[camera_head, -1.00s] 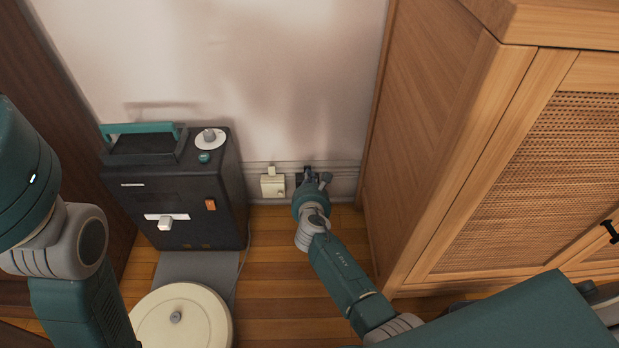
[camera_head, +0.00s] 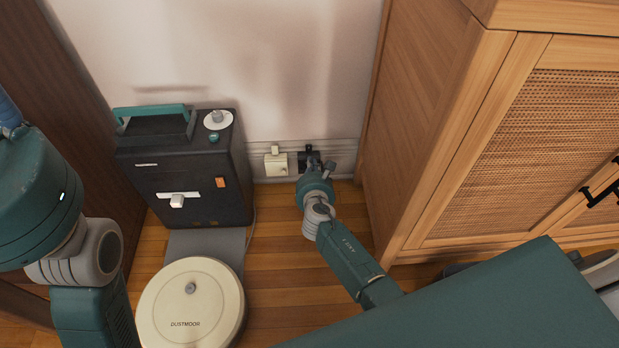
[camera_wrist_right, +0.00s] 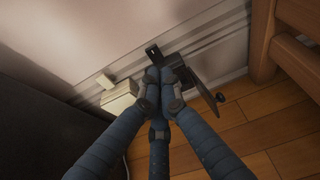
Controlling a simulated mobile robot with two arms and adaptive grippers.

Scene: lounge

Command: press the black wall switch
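The black wall switch (camera_head: 307,151) is low on the wall at the skirting, just right of a cream wall switch (camera_head: 276,164). My right gripper (camera_head: 317,166) is directly in front of it and covers part of it. In the right wrist view, the black switch (camera_wrist_right: 190,70) shows beyond the fingertips of my right gripper (camera_wrist_right: 163,76). Its upright black tab (camera_wrist_right: 153,53) stands just above them. The fingers are drawn together with nothing seen between them. Whether they touch the switch cannot be told. My left arm is at the left edge; its gripper is out of view.
A wooden cabinet (camera_head: 420,130) stands close on the right of the switch. A dark boxy appliance (camera_head: 190,185) with a teal handle stands on the left. A cream robot vacuum (camera_head: 190,305) sits in front of it. Wooden floor lies between.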

